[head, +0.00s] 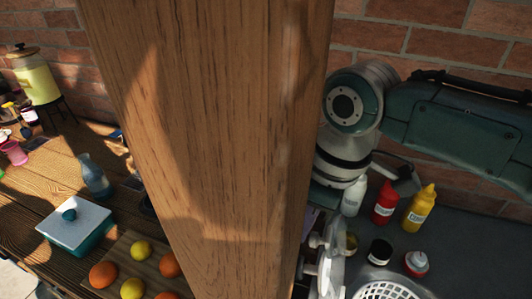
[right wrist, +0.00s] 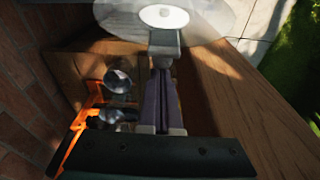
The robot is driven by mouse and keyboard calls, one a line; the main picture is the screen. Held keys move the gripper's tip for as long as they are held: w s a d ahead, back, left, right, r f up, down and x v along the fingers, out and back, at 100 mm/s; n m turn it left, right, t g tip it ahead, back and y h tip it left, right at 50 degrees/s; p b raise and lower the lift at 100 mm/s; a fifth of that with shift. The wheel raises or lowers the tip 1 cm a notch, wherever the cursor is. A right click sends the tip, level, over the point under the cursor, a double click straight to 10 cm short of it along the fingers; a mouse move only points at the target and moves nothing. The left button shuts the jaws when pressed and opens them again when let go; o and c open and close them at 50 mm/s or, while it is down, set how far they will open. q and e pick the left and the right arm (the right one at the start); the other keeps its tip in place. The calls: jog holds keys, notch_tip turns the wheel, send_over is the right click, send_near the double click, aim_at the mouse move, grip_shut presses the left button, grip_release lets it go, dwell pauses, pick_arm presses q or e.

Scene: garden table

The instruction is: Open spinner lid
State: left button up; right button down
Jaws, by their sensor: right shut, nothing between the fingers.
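The clear spinner lid (head: 328,255) stands nearly on edge in the head view, partly behind the wooden post. The white slotted spinner basket (head: 388,291) shows beside it, cut by the bottom edge. In the right wrist view the clear lid (right wrist: 205,18) with a pale round knob (right wrist: 163,16) is at the top. My right gripper (right wrist: 165,48) is shut and empty, its fingertips just below the knob in the picture; I cannot tell whether they touch. In the head view its fingers are hidden by the post. My left gripper is not in view.
A thick wooden post (head: 215,120) blocks the middle of the head view. Red (head: 384,203) and yellow (head: 420,208) bottles stand near my right arm by the brick wall. A teal box (head: 75,238) and fruit are at left. An orange frame (right wrist: 80,125) is near the gripper.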

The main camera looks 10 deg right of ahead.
aim_at(332, 234)
jog(key=shift+t+y, duration=0.3)
jog(key=shift+y, duration=0.2)
jog(key=d+p, duration=0.1)
jog(key=s+d+r+p, duration=0.1)
jog(key=p, duration=0.1)
jog(key=s+d+r+p, duration=0.1)
jog(key=shift+s+d+p, duration=0.15)
jog(key=shift+d+p, duration=0.1)
jog(key=shift+p, duration=0.05)
jog(key=shift+s+d+f, duration=0.1)
jog(key=shift+s+d, duration=0.05)
jog(key=shift+f, duration=0.15)
